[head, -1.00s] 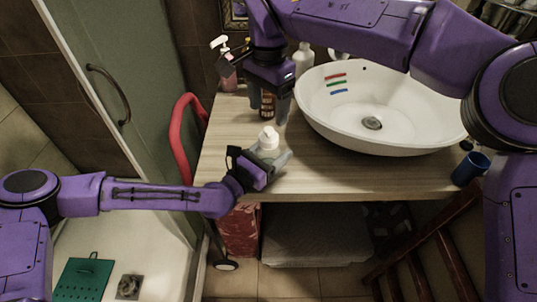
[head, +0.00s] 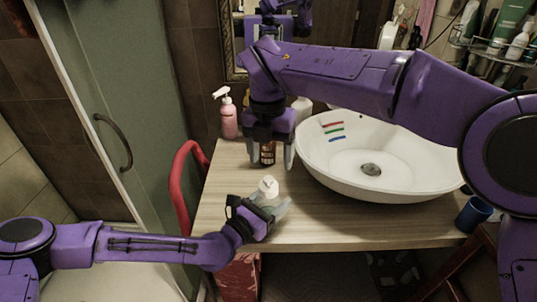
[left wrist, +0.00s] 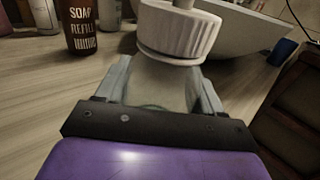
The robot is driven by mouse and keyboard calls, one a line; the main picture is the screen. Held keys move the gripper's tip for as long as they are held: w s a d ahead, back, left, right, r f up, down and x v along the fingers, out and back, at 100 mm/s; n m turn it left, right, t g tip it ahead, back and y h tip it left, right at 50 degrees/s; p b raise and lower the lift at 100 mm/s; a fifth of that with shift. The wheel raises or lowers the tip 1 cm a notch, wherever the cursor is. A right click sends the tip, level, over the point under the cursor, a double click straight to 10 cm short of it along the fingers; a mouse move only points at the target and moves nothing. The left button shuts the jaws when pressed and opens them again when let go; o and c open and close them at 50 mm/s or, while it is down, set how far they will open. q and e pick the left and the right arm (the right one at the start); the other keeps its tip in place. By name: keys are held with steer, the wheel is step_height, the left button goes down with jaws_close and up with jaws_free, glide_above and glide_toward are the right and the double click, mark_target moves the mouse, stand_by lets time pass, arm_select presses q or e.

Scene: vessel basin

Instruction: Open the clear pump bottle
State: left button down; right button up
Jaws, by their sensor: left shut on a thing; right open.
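The clear pump bottle (left wrist: 165,85) stands near the front of the wooden counter. Its white ribbed pump cap (head: 268,187) is on top. In the left wrist view the cap (left wrist: 178,32) sits above the neck, and its top is cut off by the picture edge. My left gripper (head: 265,209) is shut on the bottle's body, with one finger on each side. My right gripper (head: 269,160) is open and empty, pointing down behind the bottle in the head view and apart from its cap.
A brown bottle (left wrist: 80,27) stands behind, partly hidden by my right gripper. A pink pump bottle (head: 229,119) is at the back left. The white basin (head: 340,178) fills the right side, with a blue cup (head: 473,214) at the right edge. Bare counter (head: 225,195) lies left.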

mark_target(269, 178)
steer(key=m, duration=0.6)
steer(key=shift+f, duration=0.1)
steer(key=m, duration=0.6)
steer(key=shift+a+m, duration=0.1)
steer(key=shift+m, duration=0.2)
steer(key=m, duration=0.5)
steer(key=shift+a+f+m+y, duration=0.1)
steer(key=shift+m+y, duration=0.2)
steer(key=m, duration=0.4)
arm_select(q)
steer(key=shift+f, duration=0.1)
arm_select(e)
steer(key=shift+f+m, duration=0.2)
steer(key=shift+m, duration=0.2)
step_height(269, 178, down, 8)
steer(key=shift+r, duration=0.2)
